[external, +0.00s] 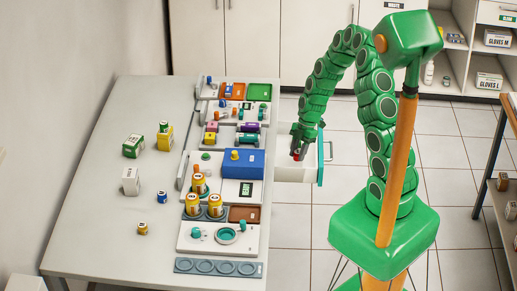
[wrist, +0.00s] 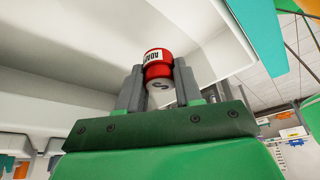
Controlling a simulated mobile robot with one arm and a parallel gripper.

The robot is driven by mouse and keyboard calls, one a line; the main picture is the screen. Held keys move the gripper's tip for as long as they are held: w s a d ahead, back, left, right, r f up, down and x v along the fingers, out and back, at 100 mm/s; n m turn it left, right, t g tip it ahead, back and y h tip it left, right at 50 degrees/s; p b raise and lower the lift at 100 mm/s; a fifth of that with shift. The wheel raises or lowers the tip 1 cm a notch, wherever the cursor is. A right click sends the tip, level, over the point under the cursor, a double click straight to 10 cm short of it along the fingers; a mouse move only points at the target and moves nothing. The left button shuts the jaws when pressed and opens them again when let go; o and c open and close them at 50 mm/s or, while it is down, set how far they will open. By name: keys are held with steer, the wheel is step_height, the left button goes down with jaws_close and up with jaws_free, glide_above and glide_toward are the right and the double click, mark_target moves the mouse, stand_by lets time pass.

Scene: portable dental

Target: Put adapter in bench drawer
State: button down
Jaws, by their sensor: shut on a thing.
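My gripper (external: 297,153) is shut on the adapter, a small red piece with a white label and a pale grey end. The adapter (wrist: 157,62) sits between the two grey fingers in the wrist view, and shows as a small red spot (external: 296,156) in the external view. The bench drawer (external: 294,174) is pulled out from the bench's right side. It is white with a teal front (external: 320,157). The gripper points down at the drawer's opening. Pale drawer walls and the teal front (wrist: 262,36) show in the wrist view. I cannot tell whether the adapter touches the drawer.
The bench (external: 92,205) carries a row of dental modules, yellow-labelled jars (external: 193,205) and a blue box (external: 241,163) left of the drawer. Several small boxes and bottles stand on its left part. Tiled floor (external: 300,230) is clear in front of the drawer.

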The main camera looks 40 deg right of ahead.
mark_target(295, 159)
steer(key=shift+w+d+f, duration=0.1)
steer(key=shift+w+f, duration=0.65)
steer(key=shift+f, duration=1.65)
steer(key=shift+f, duration=0.1)
steer(key=c, duration=0.8)
jaws_free()
steer(key=shift+o, duration=0.2)
